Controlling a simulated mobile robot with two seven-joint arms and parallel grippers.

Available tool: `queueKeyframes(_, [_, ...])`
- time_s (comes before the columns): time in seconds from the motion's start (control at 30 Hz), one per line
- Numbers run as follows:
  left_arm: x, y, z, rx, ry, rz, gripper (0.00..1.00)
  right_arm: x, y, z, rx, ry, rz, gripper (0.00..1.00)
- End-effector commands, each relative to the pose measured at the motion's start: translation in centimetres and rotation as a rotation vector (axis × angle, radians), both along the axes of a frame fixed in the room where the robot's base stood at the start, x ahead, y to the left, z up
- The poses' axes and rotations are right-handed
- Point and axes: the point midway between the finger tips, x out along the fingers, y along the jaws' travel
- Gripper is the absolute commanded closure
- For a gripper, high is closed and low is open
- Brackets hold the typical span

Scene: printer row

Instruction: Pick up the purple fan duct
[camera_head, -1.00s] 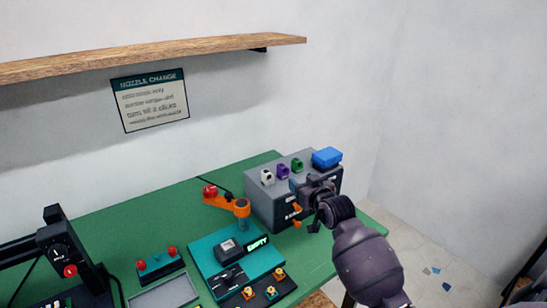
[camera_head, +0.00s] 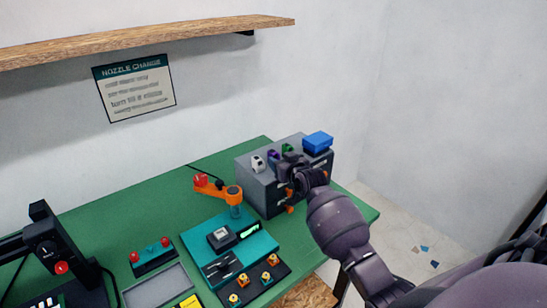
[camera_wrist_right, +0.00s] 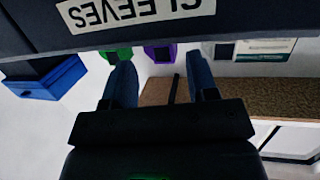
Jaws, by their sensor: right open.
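The purple fan duct (camera_head: 273,156) stands on top of the grey drawer cabinet (camera_head: 257,188), between a white part (camera_head: 258,163) and a green part (camera_head: 287,149). My right gripper (camera_head: 290,172) is at the cabinet's front upper edge, close to the ducts; its fingertips are hard to make out in the head view. In the upside-down right wrist view, the gripper (camera_wrist_right: 160,78) is open and empty, its two fingers apart. The purple duct (camera_wrist_right: 160,52) shows beyond and between the fingers, partly cut off by the cabinet edge. My left gripper is in neither view.
A blue box (camera_head: 317,142) sits on the cabinet's right end. An orange arm-like tool (camera_head: 220,191) stands left of the cabinet, near a teal tray (camera_head: 258,245). Orange handles (camera_head: 290,209) stick out from the cabinet front. A wooden shelf (camera_head: 150,38) hangs above.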

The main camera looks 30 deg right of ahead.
Motion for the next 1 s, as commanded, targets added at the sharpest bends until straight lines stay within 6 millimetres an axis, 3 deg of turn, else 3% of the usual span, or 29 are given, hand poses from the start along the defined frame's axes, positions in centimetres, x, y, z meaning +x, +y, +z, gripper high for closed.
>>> queueKeyframes(0.3, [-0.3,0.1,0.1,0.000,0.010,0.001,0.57,3.2,-0.3,-0.7,0.000,0.000,0.001,0.47])
queueKeyframes(0.67, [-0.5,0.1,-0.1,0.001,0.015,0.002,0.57,3.7,-0.4,-0.9,-0.001,0.000,0.000,0.47])
queueKeyframes(0.93, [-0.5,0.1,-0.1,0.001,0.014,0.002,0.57,3.7,-0.4,-0.9,0.000,0.000,0.000,0.86])
queueKeyframes(1.0, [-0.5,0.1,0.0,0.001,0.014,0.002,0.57,3.7,-0.4,-0.9,0.000,0.000,0.000,0.87])
